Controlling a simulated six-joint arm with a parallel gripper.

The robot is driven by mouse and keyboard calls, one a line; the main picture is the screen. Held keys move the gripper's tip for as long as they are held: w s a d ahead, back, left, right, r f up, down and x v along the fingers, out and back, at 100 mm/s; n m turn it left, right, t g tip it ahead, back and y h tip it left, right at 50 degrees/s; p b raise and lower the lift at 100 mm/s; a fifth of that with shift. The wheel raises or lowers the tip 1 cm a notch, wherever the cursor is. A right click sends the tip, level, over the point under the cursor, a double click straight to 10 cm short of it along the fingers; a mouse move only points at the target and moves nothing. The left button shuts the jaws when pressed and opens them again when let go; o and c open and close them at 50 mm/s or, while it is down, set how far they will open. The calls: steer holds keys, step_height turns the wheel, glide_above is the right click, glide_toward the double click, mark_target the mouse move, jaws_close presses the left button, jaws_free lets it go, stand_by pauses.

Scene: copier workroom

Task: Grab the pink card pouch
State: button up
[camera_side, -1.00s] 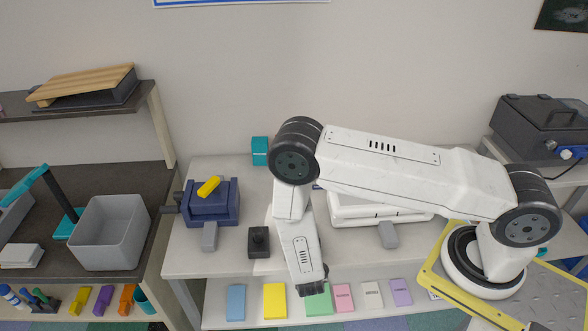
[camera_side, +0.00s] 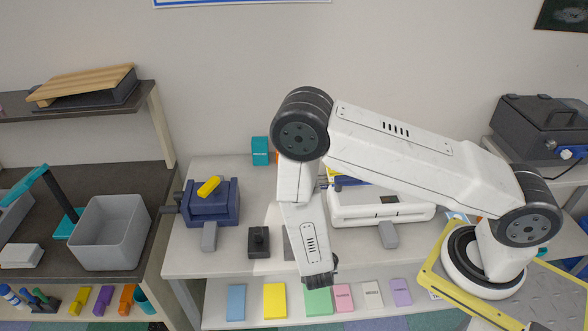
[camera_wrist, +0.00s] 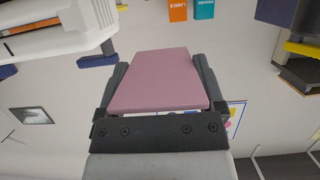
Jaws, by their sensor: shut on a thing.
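A flat mauve-pink card pouch (camera_wrist: 158,82) fills the middle of the wrist view. My gripper (camera_wrist: 156,58) is shut on it, with one dark finger along each side. In the side view my gripper (camera_side: 319,279) hangs at the front edge of the table, above the lower shelf. The held pouch cannot be made out in the side view, where the wrist hides it. A pink pack (camera_side: 343,298) also lies on the lower shelf, right of a green one (camera_side: 318,301).
A white machine (camera_side: 380,208) stands right of the arm. A blue device (camera_side: 211,205) and a small black block (camera_side: 258,242) stand left. A grey bin (camera_side: 108,232) is further left. Blue, yellow, white and purple packs lie on the lower shelf.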

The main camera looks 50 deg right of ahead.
steer(key=s+r, duration=0.1)
steer(key=r, duration=0.1)
steer(key=s+r, duration=0.2)
steer(key=shift+s, duration=0.15)
steer(key=s+r, duration=0.3)
steer(key=s, duration=0.6)
steer(key=shift+r, duration=0.4)
